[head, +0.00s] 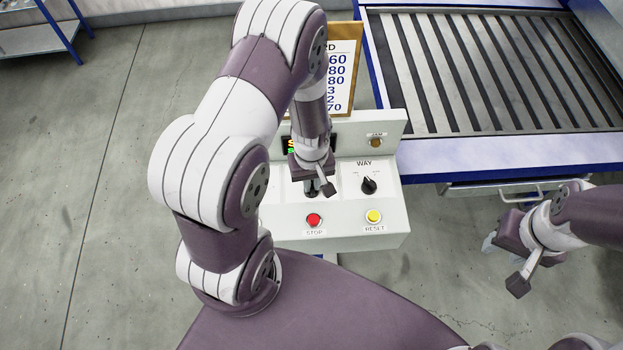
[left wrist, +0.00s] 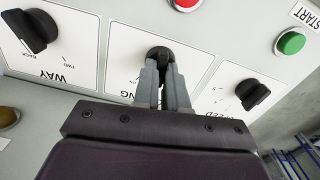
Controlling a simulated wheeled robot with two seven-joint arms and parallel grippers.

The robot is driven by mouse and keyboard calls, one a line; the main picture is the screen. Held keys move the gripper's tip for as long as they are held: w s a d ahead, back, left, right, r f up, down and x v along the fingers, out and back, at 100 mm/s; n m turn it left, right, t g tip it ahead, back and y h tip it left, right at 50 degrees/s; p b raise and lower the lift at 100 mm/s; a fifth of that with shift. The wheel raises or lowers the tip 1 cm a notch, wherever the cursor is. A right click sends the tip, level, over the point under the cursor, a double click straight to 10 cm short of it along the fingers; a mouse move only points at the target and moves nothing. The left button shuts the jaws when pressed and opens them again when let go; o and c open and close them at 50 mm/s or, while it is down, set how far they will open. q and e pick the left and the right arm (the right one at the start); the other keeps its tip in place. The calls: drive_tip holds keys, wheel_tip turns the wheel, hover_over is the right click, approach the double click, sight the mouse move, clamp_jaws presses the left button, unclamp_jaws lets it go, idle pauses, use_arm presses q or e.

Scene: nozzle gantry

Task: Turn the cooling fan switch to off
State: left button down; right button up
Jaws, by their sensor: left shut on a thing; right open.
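The cooling fan switch (left wrist: 158,51) is a black rotary knob on the middle white plate of the control panel. The knob's pointer and position marks are largely hidden by the fingers. In the head view my left gripper (head: 315,189) reaches down to the panel and hides most of the knob. My right gripper (head: 489,243) is open and empty over the floor at the right.
The WAY knob (head: 369,185) and SPEED knob (left wrist: 252,95) flank the switch. A red STOP button (head: 314,220), yellow RESET button (head: 374,216) and green START button (left wrist: 290,43) are close by. A slatted conveyor table (head: 470,150) stands behind right.

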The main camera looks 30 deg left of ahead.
use_arm(q)
drive_tip(key=shift+w+r+n, duration=0.1)
drive_tip(key=shift+n, duration=2)
drive_tip(key=c, duration=1.2)
unclamp_jaws()
